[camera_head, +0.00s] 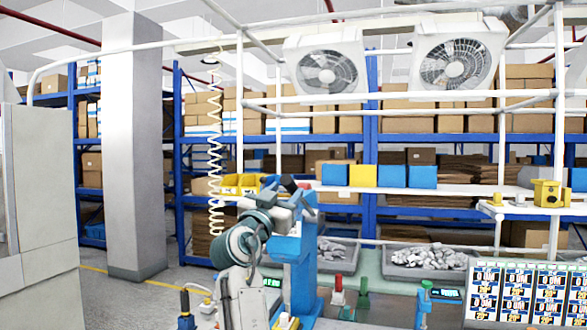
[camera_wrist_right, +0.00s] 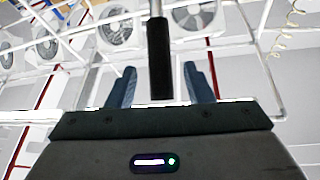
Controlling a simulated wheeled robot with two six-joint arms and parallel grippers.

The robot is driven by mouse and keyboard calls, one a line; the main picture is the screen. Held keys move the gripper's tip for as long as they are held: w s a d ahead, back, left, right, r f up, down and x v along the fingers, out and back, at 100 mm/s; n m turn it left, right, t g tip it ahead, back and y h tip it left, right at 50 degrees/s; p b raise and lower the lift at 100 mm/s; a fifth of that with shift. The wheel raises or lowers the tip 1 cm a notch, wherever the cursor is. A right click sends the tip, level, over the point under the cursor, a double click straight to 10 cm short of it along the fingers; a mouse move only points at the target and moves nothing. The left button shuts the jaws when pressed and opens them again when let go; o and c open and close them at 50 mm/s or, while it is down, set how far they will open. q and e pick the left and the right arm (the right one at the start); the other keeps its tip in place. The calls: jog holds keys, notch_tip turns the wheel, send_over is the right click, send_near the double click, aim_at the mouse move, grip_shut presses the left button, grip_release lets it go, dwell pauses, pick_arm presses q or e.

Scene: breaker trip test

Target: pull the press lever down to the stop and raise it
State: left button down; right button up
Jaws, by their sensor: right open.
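The press (camera_head: 301,262) is a blue upright stand at the middle of the head view. Its lever shows in the right wrist view as a black grip (camera_wrist_right: 160,58) on a thin grey rod. My right gripper (camera_head: 297,196) is at the top of the press in the head view. In the wrist view the right gripper (camera_wrist_right: 157,85) is open, with one blue-grey finger on each side of the black grip and a gap on both sides. In the head view my wrist and the gripper partly hide the lever. My left gripper is not in view.
A red-topped fixture (camera_head: 338,290) and a green-topped one (camera_head: 364,292) stand right of the press. Behind are grey trays of metal parts (camera_head: 426,258). A label board (camera_head: 527,292) is at the right. A coiled hose (camera_head: 214,150) hangs left of the press.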

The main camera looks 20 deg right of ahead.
aim_at(294, 182)
jog(key=p+x, duration=0.2)
jog(key=x, duration=0.3)
jog(key=shift+w+d, duration=0.2)
jog(key=shift+s+a+r, duration=0.1)
grip_shut()
